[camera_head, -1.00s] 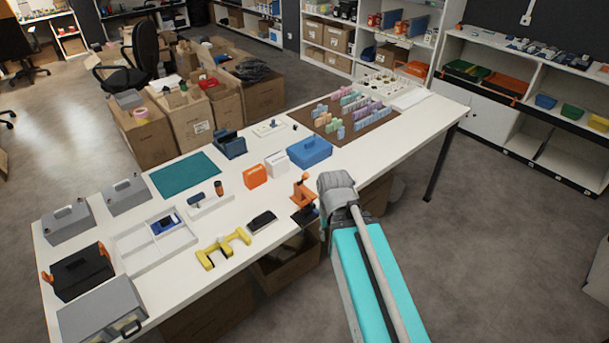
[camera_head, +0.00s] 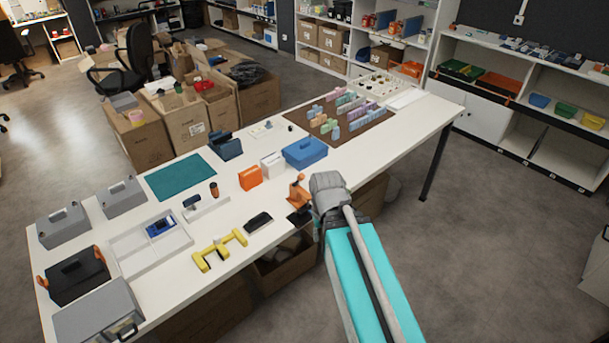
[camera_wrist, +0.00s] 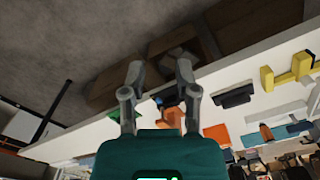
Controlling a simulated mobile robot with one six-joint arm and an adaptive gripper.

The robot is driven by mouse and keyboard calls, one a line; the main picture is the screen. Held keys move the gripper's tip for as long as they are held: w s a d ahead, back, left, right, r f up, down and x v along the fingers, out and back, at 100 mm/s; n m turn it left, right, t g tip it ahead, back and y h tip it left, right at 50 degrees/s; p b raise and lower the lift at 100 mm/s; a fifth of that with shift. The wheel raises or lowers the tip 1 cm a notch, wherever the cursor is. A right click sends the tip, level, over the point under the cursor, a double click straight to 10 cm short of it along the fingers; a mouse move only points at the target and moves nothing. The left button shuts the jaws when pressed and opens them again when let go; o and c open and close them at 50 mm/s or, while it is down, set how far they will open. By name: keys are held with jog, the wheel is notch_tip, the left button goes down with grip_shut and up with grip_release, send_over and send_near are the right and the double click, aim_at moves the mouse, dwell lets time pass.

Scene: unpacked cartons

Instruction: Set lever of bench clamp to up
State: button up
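The bench clamp, orange on a dark base, stands at the table's near edge (camera_head: 297,192), just left of my arm's end in the head view. In the wrist view its orange part (camera_wrist: 172,118) shows low between my fingers, partly hidden by the gripper body. I cannot make out the lever's position clearly. My gripper (camera_wrist: 160,72) is open and empty, its two fingers apart. The clamp appears close to the gripper, but I cannot tell whether they touch. In the head view the fingers are mostly hidden by my arm.
On the white table (camera_head: 393,152), a black case (camera_head: 258,222) and yellow bracket (camera_head: 219,249) lie left of the clamp. An orange box (camera_head: 250,178), white box (camera_head: 273,164) and blue toolbox (camera_head: 305,152) stand behind it. An open carton (camera_head: 284,272) sits below the table edge.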

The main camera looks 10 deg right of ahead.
aim_at(302, 174)
jog(key=shift+s, duration=0.1)
dwell(0.3)
jog(key=shift+o, duration=1.8)
jog(key=shift+r, duration=0.1)
jog(key=shift+o, duration=0.2)
jog(key=w+d+r+n+t+y+p, duration=0.1)
jog(key=w+r+p, duration=0.4)
jog(key=w, duration=0.6)
jog(key=w+d+r+n+t+y+p, duration=0.1)
jog(key=w+r+t+p, duration=0.2)
jog(key=w+r, duration=0.3)
jog(key=w+p, duration=0.1)
jog(key=w, duration=0.4)
jog(key=shift+w+n+y+p, duration=0.25)
jog(key=shift+n+y+p, duration=0.05)
jog(key=shift+y+p, duration=0.1)
jog(key=shift+d, duration=0.1)
jog(key=shift+f, duration=0.15)
jog(key=b+x, duration=1.2)
jog(key=x, duration=0.1)
jog(key=shift+f+b, duration=0.25)
jog(key=shift+b, duration=0.15)
grip_shut()
